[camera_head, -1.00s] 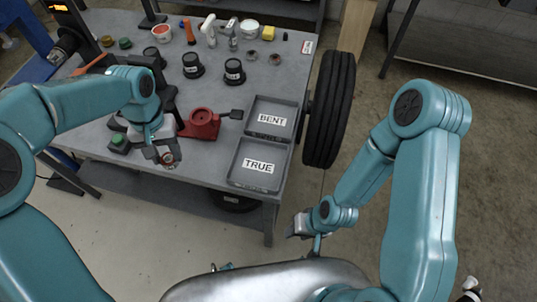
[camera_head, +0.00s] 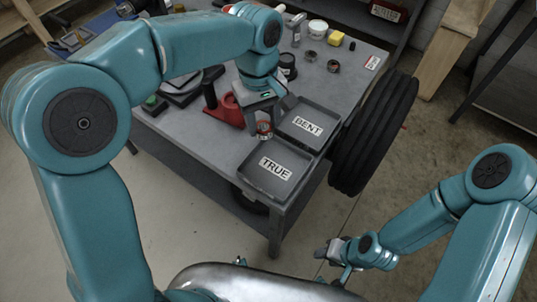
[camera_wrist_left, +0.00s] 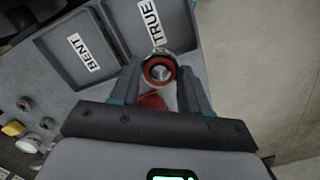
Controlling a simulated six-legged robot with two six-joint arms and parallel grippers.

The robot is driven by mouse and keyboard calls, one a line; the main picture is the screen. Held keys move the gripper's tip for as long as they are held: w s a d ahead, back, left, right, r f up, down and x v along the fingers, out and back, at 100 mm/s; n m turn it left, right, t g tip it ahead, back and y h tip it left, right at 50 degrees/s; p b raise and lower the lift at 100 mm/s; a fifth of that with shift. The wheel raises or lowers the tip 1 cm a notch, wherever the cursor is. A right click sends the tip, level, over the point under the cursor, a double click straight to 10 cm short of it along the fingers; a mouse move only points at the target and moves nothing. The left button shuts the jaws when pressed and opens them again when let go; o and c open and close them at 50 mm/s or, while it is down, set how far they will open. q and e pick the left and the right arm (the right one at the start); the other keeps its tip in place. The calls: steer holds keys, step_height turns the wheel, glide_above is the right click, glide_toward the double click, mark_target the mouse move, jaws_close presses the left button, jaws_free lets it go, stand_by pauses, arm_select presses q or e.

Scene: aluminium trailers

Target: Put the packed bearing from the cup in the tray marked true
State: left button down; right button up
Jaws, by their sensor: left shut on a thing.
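My left gripper (camera_head: 264,122) is shut on the packed bearing (camera_head: 264,130), a small ring with red inside. It is held above the table, just left of the trays. In the left wrist view the bearing (camera_wrist_left: 159,71) sits between the two fingertips (camera_wrist_left: 160,75). The tray marked TRUE (camera_head: 252,178) is empty apart from its label, to the lower right of the bearing. The tray marked BENT (camera_head: 325,146) lies behind it, also empty. My right gripper (camera_head: 328,250) is low in front of the table, away from the trays; its fingers are too small to judge. I cannot make out the cup.
A red vise-like tool (camera_head: 228,110) stands on the table left of my left gripper. A black tyre (camera_head: 370,140) stands against the table's right side. Small parts and a yellow block (camera_head: 336,38) lie at the back. The floor in front is clear.

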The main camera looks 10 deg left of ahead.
arm_select(q)
step_height(320, 180, down, 12)
steer(key=shift+f, duration=0.5)
steer(key=shift+f, duration=0.1)
steer(key=c, duration=0.5)
jaws_free()
steer(key=shift+c, duration=0.2)
steer(key=r, duration=0.8)
steer(key=w+r, duration=0.1)
steer(key=r, duration=0.3)
steer(key=shift+a+r, duration=0.15)
steer(key=shift+a, duration=0.25)
